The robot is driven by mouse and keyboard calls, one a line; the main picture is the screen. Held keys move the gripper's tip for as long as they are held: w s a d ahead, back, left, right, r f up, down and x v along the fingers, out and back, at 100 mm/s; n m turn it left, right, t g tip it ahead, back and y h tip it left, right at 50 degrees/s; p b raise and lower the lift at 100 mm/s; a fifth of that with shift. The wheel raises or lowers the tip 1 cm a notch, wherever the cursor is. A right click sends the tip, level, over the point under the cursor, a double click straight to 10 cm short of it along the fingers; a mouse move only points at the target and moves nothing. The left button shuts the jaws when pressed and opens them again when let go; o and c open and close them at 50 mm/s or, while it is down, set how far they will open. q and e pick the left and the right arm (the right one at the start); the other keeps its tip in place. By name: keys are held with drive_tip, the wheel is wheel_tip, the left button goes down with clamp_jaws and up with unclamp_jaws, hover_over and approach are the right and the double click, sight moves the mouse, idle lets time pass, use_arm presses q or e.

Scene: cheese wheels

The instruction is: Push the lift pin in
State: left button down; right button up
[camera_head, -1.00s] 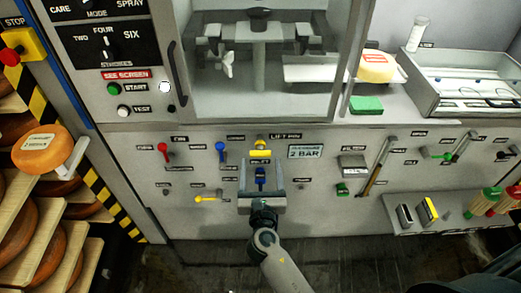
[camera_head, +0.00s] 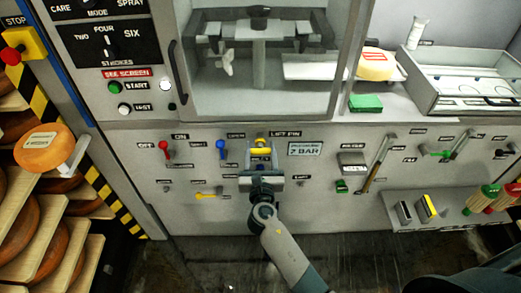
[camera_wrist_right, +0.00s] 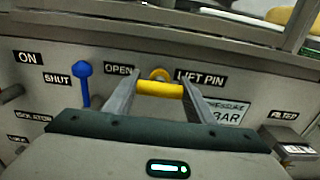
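The lift pin (camera_head: 262,144) is a yellow handle on the grey front panel, beside the LIFT PIN label (camera_head: 285,134). In the right wrist view its yellow crossbar (camera_wrist_right: 160,89) lies between my right gripper's two fingertips, with a round yellow part behind it. My right gripper (camera_head: 261,160) is at the panel, its fingers wide apart around the crossbar. The crossbar nearly fills the gap; I cannot tell whether the fingers touch it. My left gripper is not in view.
A blue lever (camera_head: 221,148) and a red lever (camera_head: 164,149) stand to the left on the panel. A pressure label (camera_head: 305,149) is at the right. A yellow lever (camera_head: 207,196) sits lower left. A ledge with a green block (camera_head: 365,103) is above right.

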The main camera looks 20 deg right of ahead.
drive_tip(key=c, duration=0.4)
drive_tip(key=shift+x, duration=1.6)
drive_tip(key=shift+r, duration=0.15)
drive_tip(key=o, duration=1.5)
drive_tip(key=shift+w, duration=0.1)
